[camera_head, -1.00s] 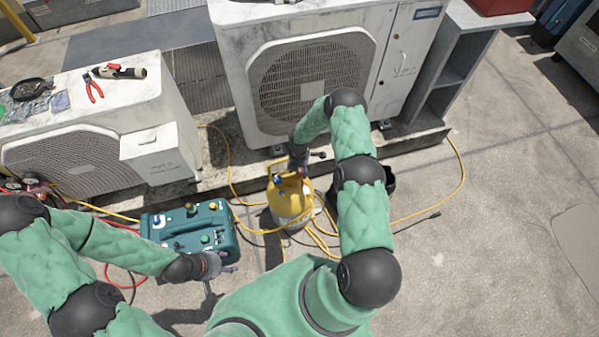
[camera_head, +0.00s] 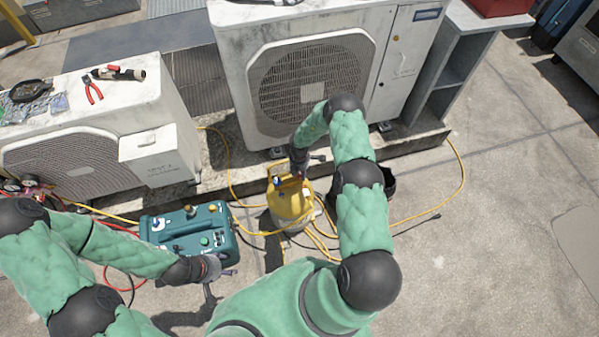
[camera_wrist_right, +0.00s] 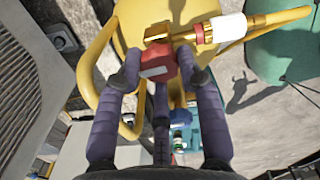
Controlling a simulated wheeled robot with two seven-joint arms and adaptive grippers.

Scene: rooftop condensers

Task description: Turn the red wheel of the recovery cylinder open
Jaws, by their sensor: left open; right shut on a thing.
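The yellow recovery cylinder (camera_head: 290,205) stands on the ground in front of the large condenser, with its handle ring around the top. In the right wrist view its yellow top (camera_wrist_right: 150,22) and brass valve with a hose show close up. The red wheel (camera_wrist_right: 157,69), with a pale label on it, sits between the fingers of my right gripper (camera_wrist_right: 157,80), which is shut on it. In the head view this gripper comes down onto the cylinder top and hides part of it. My left gripper (camera_head: 222,272) is open and empty, beside the teal recovery machine (camera_head: 190,232).
Yellow hoses (camera_head: 455,190) loop on the concrete around the cylinder. The large condenser (camera_head: 310,70) stands close behind it. A smaller condenser (camera_head: 95,130) at left carries red pliers (camera_head: 92,88) and other tools.

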